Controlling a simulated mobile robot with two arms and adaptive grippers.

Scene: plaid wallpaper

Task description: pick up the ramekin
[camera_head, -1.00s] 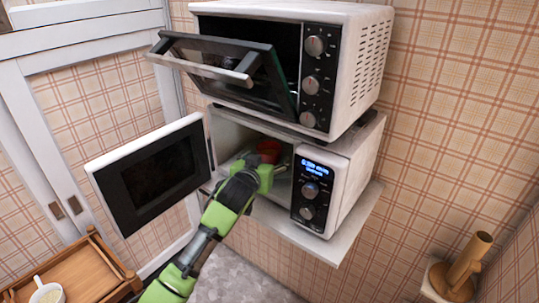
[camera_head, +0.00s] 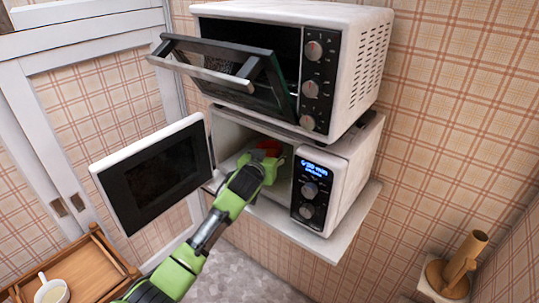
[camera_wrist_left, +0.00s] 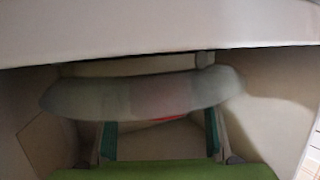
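The red ramekin (camera_head: 269,147) is inside the lower microwave (camera_head: 345,190), whose door (camera_head: 155,177) hangs open to the left. Only a small red part shows behind my left gripper (camera_head: 268,162), which reaches into the microwave's opening. In the left wrist view two fingers stand apart, with the gripper (camera_wrist_left: 160,137) open. A sliver of red (camera_wrist_left: 172,119) shows between the fingers, below a blurred grey, see-through band. I cannot tell whether the fingers touch the ramekin. My right gripper is out of view.
An upper oven (camera_head: 365,60) with its door (camera_head: 225,75) tilted down sits above the microwave. Both stand over a white shelf (camera_head: 320,240). A wooden tray (camera_head: 90,270) with a white mug (camera_head: 52,291) is lower left. A wooden holder (camera_head: 455,268) is lower right.

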